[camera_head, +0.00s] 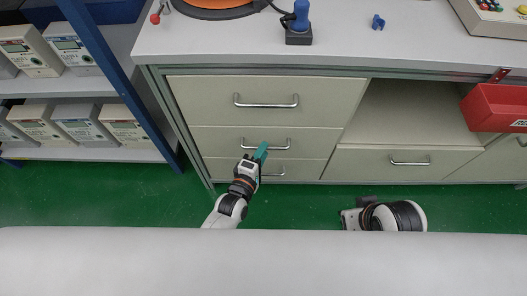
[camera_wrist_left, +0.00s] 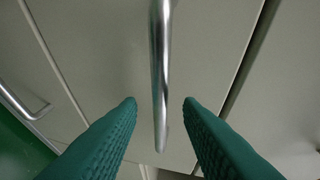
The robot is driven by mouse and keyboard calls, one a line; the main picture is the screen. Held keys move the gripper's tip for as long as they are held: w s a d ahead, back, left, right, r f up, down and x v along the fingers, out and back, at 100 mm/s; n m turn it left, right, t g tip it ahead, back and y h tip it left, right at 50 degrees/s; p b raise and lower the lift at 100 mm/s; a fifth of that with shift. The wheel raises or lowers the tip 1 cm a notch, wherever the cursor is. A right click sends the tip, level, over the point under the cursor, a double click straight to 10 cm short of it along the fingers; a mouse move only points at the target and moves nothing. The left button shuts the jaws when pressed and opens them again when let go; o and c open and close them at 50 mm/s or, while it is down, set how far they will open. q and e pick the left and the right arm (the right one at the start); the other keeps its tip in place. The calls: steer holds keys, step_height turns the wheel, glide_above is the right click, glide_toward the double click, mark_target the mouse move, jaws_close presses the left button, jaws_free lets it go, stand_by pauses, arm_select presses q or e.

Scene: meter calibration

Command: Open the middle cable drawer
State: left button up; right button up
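The middle drawer (camera_head: 310,136) is in the left stack of the workbench and looks shut, flush with the drawers above and below. Its silver bar handle (camera_head: 277,147) runs across its front. My left gripper (camera_head: 262,150) is at this handle. In the left wrist view, the gripper's two teal fingers (camera_wrist_left: 160,103) are open, one on each side of the handle bar (camera_wrist_left: 160,60), with gaps between finger and bar. My right arm (camera_head: 385,215) shows low at the right of the head view; its fingers cannot be made out.
The top drawer (camera_head: 265,100) with its handle is above, and the bottom drawer (camera_head: 300,170) below. A red bin (camera_head: 490,108) hangs at the right by an open shelf. A blue-framed rack (camera_head: 120,70) with boxed meters stands at the left. Green floor is clear in front.

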arm_select(q)
steer(key=shift+w+d+f, duration=0.1)
steer(key=shift+w+d, duration=0.15)
steer(key=shift+w, duration=0.3)
jaws_close()
